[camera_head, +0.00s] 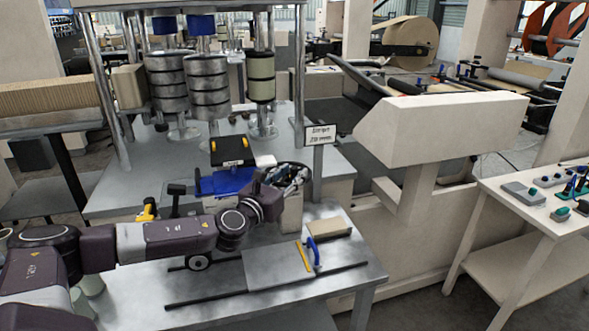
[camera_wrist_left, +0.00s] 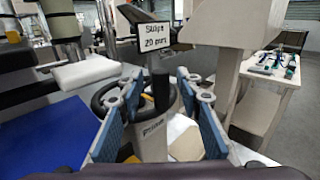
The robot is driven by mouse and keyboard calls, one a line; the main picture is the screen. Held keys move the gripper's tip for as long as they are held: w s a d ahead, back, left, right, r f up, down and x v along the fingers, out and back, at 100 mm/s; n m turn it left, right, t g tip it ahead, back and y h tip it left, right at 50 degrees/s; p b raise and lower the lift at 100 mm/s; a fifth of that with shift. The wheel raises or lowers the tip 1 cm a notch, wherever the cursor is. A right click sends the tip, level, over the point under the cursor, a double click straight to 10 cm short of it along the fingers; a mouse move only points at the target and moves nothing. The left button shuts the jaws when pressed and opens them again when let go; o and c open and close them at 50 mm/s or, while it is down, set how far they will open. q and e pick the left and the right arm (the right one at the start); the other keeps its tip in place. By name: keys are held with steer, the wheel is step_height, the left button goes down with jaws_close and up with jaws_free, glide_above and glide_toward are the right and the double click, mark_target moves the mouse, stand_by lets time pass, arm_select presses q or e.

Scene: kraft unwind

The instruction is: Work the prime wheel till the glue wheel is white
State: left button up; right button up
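In the left wrist view, a grey post marked "Prime" (camera_wrist_left: 153,135) stands between the fingers of my left gripper (camera_wrist_left: 160,110). A black ring-shaped handwheel (camera_wrist_left: 103,92) shows around the post, partly hidden by the left finger. The blue finger pads are apart, with a gap on both sides of the post. In the head view, my left gripper (camera_head: 288,178) is over the same dark handwheel (camera_head: 304,168) and hides most of it. I cannot tell which roller is the glue wheel; one upright roller (camera_head: 262,78) has a cream band. My right gripper is out of view.
The steel bench (camera_head: 220,290) holds a board with a blue handle (camera_head: 313,250). A white table (camera_head: 530,205) stands at right.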

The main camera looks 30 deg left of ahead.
arm_select(q)
steer(key=shift+w, duration=0.6)
steer(key=shift+c, duration=0.6)
jaws_close()
